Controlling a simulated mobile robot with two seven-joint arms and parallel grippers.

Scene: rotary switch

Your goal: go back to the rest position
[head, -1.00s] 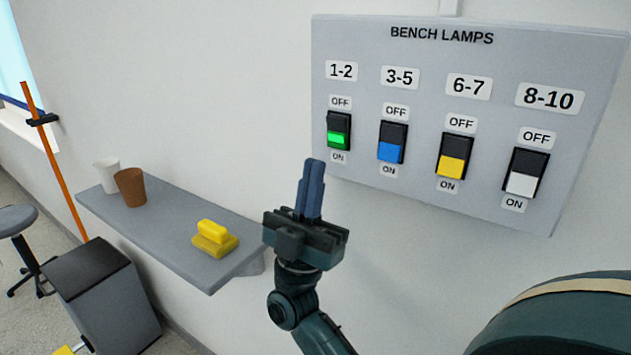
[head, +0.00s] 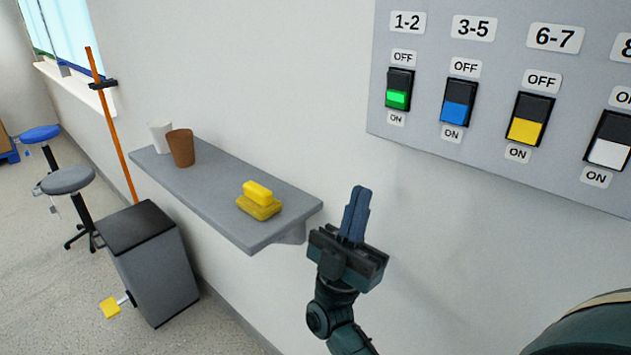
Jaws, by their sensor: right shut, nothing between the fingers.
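My right gripper (head: 357,198) is at the centre right of the head view, fingers pointing up and pressed together with nothing between them. It is in front of the white wall, below the switch panel (head: 385,130) and right of the grey shelf. The panel carries a green switch (head: 397,99), a blue switch (head: 455,113), a yellow switch (head: 525,130) and a white switch (head: 608,152). The green one is lit. The panel's top and right side are cut off. The gripper touches none of the switches. My left gripper is not in view.
The grey shelf (head: 215,205) on the wall holds a white cup (head: 158,136), a brown cup (head: 181,150) and a yellow block-shaped item (head: 258,203). Below stand a grey bin (head: 155,265) with a yellow pedal, an orange pole (head: 113,130) and stools (head: 68,181).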

